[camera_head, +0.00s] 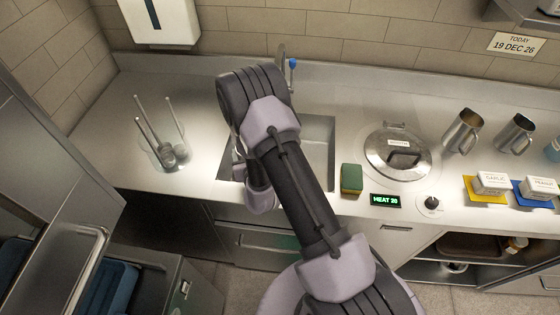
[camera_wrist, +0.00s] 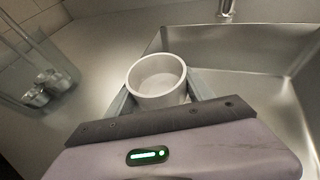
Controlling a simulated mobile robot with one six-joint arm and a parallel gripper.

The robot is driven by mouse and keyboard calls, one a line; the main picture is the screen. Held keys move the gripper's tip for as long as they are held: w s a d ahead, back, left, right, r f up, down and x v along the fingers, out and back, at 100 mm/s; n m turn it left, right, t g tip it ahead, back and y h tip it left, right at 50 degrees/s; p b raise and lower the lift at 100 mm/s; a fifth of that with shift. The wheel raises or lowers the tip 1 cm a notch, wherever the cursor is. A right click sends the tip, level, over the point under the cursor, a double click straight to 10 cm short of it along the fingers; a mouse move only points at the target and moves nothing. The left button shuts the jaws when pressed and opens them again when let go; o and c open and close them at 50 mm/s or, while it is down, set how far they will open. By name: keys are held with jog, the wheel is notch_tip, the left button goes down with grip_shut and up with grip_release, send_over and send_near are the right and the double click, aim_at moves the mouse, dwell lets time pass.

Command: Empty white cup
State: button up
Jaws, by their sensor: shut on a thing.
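The white cup (camera_wrist: 157,82) shows in the wrist view, held between the two fingers of my gripper (camera_wrist: 160,98). Its open mouth faces the camera, and its inside looks pale, with no clear sign of contents. The cup is above the left part of the steel sink (camera_wrist: 255,60). In the head view the sink (camera_head: 318,150) is partly covered by my arm, which hides the cup and the fingertips. A tap with a blue tip (camera_head: 292,64) stands behind the sink.
A clear container with ladles (camera_head: 172,152) stands left of the sink. A green and yellow sponge (camera_head: 351,179) lies at its right, beside a lidded pot (camera_head: 398,150). Two steel jugs (camera_head: 463,131) and labelled boxes on coloured mats are farther right. Counter left of the sink is mostly free.

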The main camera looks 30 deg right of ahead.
jog(key=b, duration=0.1)
jog(key=f+b, duration=0.1)
jog(key=b, duration=0.1)
jog(key=shift+w+d, duration=0.15)
jog(key=shift+w, duration=0.05)
jog(key=b, duration=0.3)
jog(key=shift+d+y, duration=0.15)
jog(key=shift+y, duration=0.15)
jog(key=shift+s+f+m+b, duration=0.1)
jog(key=shift+m+b, duration=0.2)
jog(key=shift+b, duration=0.7)
